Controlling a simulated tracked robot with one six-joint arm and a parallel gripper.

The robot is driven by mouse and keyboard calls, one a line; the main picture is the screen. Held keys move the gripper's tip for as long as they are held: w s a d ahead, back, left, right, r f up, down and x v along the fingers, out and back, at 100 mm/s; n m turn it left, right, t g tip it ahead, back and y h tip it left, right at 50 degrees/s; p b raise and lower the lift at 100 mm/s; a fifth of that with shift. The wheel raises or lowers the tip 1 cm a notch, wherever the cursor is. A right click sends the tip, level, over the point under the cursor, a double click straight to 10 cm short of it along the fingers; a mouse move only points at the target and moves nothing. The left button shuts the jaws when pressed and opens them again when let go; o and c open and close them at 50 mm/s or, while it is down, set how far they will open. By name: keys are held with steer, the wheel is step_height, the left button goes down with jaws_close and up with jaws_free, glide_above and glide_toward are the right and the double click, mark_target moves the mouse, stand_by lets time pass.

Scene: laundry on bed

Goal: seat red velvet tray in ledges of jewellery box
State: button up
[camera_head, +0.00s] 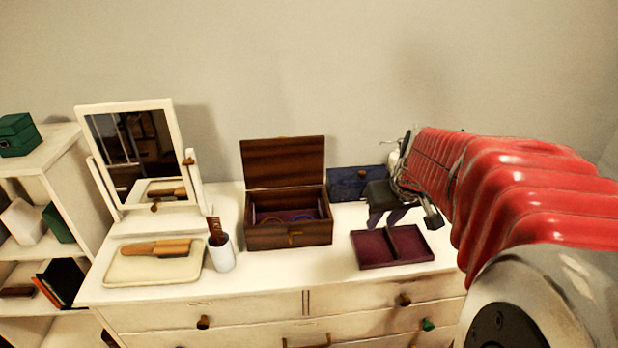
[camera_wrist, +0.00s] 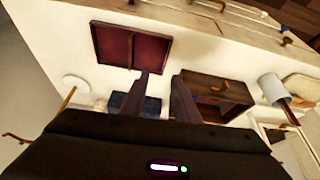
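The dark red velvet tray (camera_head: 372,251) lies flat on the dresser top, to the right of the jewellery box. It has a raised divider across its middle; it also shows in the wrist view (camera_wrist: 147,50). The wooden jewellery box (camera_head: 288,238) stands with its lid open and upright, showing a purple lining and small rounded pieces inside. Its ledges are too small to make out. The box also shows in the wrist view (camera_wrist: 232,92). My gripper (camera_head: 386,214) is above the dresser, behind the tray. In the wrist view (camera_wrist: 162,82) its fingers are apart with nothing between them.
A blue box (camera_head: 352,184) stands behind my gripper. A white cup (camera_head: 222,256) holding a brown item, a brush on a cream mat (camera_head: 118,271) and a mirror (camera_head: 176,104) stand left. Dresser top (camera_head: 340,216) is bare between the jewellery box and the tray.

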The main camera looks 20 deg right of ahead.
steer(key=d+f, duration=0.2)
steer(key=d, duration=0.6)
steer(key=shift+d+f+m, duration=0.15)
steer(key=shift+f+m, duration=0.1)
steer(key=shift+m, duration=0.05)
steer(key=shift+s, duration=0.1)
glide_above(392, 240)
steer(key=s, duration=0.3)
steer(key=shift+w+a+f, duration=0.1)
steer(key=shift+a+f, duration=0.05)
steer(key=shift+f, duration=1.85)
steer(key=shift+w+a+f, duration=0.1)
steer(key=shift+f, duration=1.9)
steer(key=shift+f, duration=0.1)
steer(key=shift+x, duration=2.5)
steer(key=shift+w, duration=0.15)
jaws_close()
